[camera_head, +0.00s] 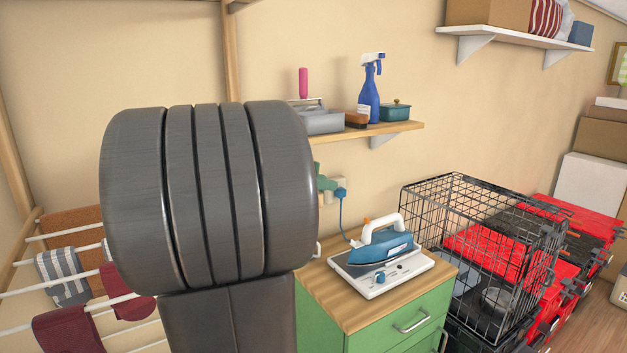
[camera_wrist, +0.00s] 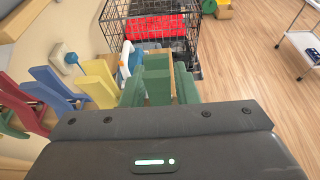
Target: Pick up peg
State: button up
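Several large clothes pegs stand in a row across the wrist view. They are a green one at the far left (camera_wrist: 8,120), a red peg (camera_wrist: 25,102), a blue peg (camera_wrist: 50,88), a yellow peg (camera_wrist: 99,82) and a green peg (camera_wrist: 157,82) in the middle. The middle green peg is just beyond the dark body of my gripper (camera_wrist: 150,128).
A blue iron (camera_head: 382,250) stands on the green cabinet (camera_head: 383,322). A wire crate (camera_head: 490,235) is to its right. A wall shelf (camera_head: 400,131) holds a spray bottle (camera_head: 369,95). A drying rack (camera_head: 20,290) with cloths is at left. Wooden floor (camera_wrist: 250,65) is open at right.

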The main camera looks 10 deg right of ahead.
jog(key=shift+d, duration=0.1)
grip_shut()
notch_tip(320, 180, up, 10)
jog(key=shift+f, duration=0.1)
dwell(0.5)
